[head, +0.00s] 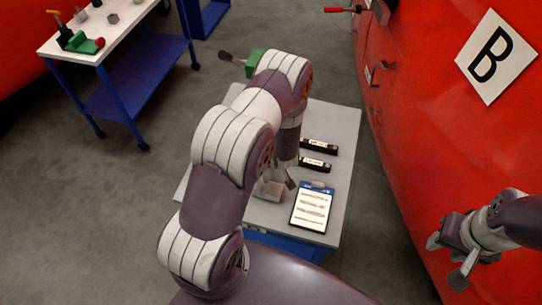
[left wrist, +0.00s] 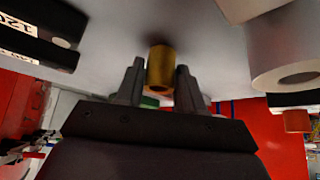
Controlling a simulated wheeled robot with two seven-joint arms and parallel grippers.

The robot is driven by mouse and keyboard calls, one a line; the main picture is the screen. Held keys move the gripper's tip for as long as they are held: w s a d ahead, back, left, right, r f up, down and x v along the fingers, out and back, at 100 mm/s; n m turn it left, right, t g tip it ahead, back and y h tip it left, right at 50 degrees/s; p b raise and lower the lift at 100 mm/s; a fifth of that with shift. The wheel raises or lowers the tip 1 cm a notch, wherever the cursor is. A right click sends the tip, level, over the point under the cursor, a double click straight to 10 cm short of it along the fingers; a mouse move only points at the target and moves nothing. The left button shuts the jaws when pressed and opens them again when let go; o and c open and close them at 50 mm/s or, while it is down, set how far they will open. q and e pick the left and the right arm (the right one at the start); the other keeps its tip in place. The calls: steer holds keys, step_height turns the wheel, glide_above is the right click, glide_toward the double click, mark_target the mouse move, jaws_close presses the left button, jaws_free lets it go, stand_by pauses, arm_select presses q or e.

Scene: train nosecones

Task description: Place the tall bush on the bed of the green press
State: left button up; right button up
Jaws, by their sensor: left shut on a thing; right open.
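The tall bush (left wrist: 160,69), a brass-coloured cylinder, stands between the fingers of my left gripper (left wrist: 159,73) in the left wrist view. The gripper is shut on it. In the head view my left gripper (head: 277,188) is low over the near part of the grey table, and my arm hides the bush. The green press (head: 254,63) stands at the far end of the table, partly behind my arm. Its lever points left, and its bed is hidden. My right gripper (head: 448,262) is open and empty beside the red body at the right.
Two black labelled boxes (head: 316,164) and a clipboard (head: 313,207) lie on the table's right side. A pale hollow cylinder (left wrist: 287,65) is close on the right in the left wrist view. A trolley (head: 112,40) stands at the back left. The red wall (head: 440,130) bounds the right.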

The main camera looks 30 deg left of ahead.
arm_select(q)
steer(key=shift+w+f, duration=0.1)
steer(key=shift+f, duration=0.3)
steer(key=shift+f, duration=0.15)
steer(key=o, duration=1.1)
